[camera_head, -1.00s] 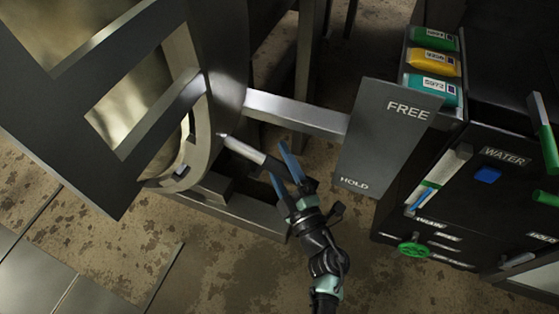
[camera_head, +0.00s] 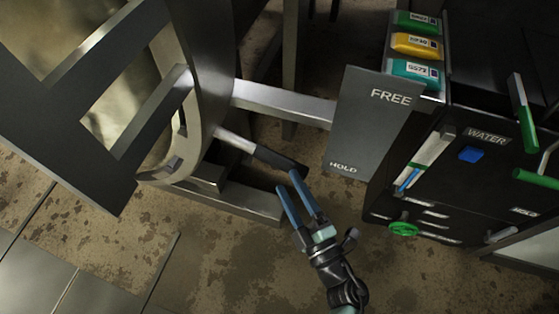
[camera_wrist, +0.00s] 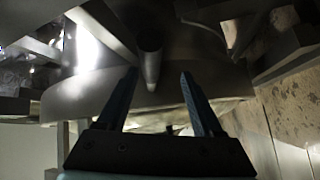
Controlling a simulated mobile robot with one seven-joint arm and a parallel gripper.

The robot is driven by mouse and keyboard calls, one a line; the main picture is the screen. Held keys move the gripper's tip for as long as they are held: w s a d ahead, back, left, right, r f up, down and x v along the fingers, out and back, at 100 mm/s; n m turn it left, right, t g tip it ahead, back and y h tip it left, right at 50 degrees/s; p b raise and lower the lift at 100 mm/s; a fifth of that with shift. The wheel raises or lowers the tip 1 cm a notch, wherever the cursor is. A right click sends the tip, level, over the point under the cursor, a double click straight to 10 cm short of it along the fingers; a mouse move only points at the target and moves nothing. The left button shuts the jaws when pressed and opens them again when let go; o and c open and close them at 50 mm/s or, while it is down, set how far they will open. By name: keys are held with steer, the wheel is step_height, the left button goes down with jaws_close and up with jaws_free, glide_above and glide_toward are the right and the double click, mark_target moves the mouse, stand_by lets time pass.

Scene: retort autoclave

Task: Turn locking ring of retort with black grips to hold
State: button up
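The retort's locking ring (camera_head: 206,95) is a grey metal band at the left in the head view. A bar with a silver shaft (camera_head: 236,142) and a black grip (camera_head: 281,160) sticks out from it to the right, sloping down. The grip's end lies level with the HOLD mark on the grey sign plate (camera_head: 371,125), to its left. My gripper (camera_head: 288,182) is open and empty, its blue fingertips just below the grip. In the wrist view, the dark grip (camera_wrist: 150,38) shows beyond and between the spread fingers (camera_wrist: 158,88). I cannot tell whether a finger touches it.
A metal beam (camera_head: 285,103) runs from the retort to the sign plate. At the right stands a black cabinet (camera_head: 450,190) with a green wheel (camera_head: 403,229) and levers. Coloured packs (camera_head: 416,45) lie on top. The floor below my gripper is clear.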

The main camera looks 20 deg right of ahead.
steer(key=shift+v, duration=1.6)
